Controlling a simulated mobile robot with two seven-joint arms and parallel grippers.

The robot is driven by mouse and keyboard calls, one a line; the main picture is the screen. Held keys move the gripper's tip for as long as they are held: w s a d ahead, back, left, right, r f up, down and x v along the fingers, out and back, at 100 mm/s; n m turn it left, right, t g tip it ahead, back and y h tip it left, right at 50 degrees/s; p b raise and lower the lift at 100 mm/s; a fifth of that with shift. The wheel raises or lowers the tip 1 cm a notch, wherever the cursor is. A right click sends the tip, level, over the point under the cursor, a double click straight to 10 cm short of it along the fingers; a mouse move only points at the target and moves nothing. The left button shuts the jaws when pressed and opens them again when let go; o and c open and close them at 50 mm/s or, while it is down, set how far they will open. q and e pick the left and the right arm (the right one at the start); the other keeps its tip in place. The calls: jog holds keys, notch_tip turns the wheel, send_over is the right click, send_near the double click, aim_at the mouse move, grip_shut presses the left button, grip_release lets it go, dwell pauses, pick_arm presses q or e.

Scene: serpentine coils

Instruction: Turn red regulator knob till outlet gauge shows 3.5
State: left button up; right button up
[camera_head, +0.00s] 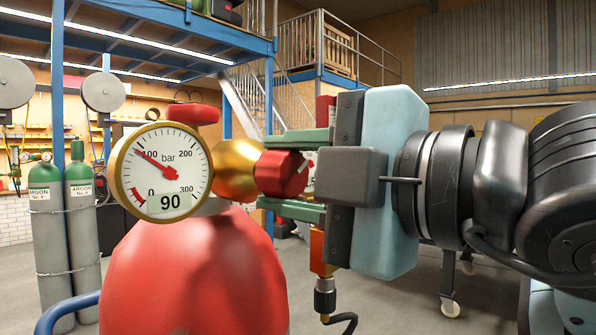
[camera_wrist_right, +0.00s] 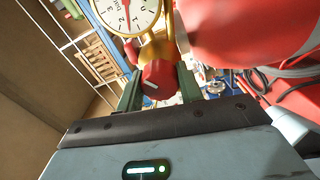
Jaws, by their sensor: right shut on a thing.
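The red regulator knob (camera_head: 281,173) sits at the right end of the brass regulator body (camera_head: 235,170). My right gripper (camera_head: 268,172) reaches in from the right, its green fingers above and below the knob, shut on it. The knob with its white mark also shows between the fingers in the right wrist view (camera_wrist_right: 160,77). A gauge with small numerals (camera_wrist_right: 127,12), apparently the outlet gauge, is cut off by that view's top edge; I cannot read its needle exactly. The large gauge (camera_head: 162,172), marked to 300 bar, shows 90. My left gripper is not in view.
A red cylinder (camera_head: 190,285) stands below the regulator, with a red handwheel (camera_head: 193,115) behind the large gauge. An orange fitting with a hose (camera_head: 322,255) hangs below my right gripper. Argon cylinders (camera_head: 82,225) stand at left.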

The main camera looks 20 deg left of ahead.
jog(key=shift+m, duration=1)
jog(key=shift+m, duration=1.6)
jog(key=shift+s, duration=0.1)
jog(key=shift+m, duration=1.6)
jog(key=shift+m, duration=0.9)
jog(key=o, duration=1.2)
jog(key=shift+o, duration=0.2)
